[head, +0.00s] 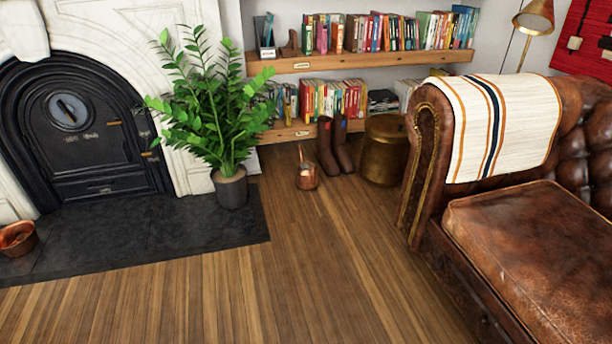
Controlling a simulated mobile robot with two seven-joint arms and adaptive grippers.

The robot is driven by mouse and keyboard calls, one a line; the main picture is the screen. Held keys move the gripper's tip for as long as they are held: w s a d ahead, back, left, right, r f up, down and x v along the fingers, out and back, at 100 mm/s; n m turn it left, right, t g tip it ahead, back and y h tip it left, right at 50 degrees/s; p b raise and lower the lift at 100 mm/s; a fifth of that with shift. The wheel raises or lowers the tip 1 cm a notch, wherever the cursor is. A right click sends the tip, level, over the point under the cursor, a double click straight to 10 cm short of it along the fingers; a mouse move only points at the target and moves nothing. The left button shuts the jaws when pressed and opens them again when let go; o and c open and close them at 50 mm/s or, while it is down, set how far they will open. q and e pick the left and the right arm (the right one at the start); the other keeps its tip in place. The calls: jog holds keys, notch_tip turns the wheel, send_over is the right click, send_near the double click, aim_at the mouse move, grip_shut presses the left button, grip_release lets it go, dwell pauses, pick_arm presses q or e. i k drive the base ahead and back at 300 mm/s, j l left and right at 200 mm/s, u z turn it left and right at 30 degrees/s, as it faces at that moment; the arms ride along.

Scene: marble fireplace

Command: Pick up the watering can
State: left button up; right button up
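A small copper vessel (307,178) stands upright on the wooden floor, right of the potted plant and in front of the bookshelves. A thin part rises from its upper left side. It looks like the watering can, though it is small and its spout and handle are hard to make out. Neither of my grippers is in view.
A potted plant (231,189) stands on the dark hearth slab (150,232). Brown boots (327,148) and a brass pot (384,151) stand behind and right of the vessel. A leather sofa (530,235) fills the right side. The wooden floor (300,285) in front is clear.

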aim_at(307, 172)
jog(key=i+l+u, duration=0.1)
jog(key=i, duration=0.35)
jog(key=i+l, duration=0.15)
jog(key=i, duration=0.3)
jog(key=i+l+u, duration=0.15)
jog(key=i, duration=0.3)
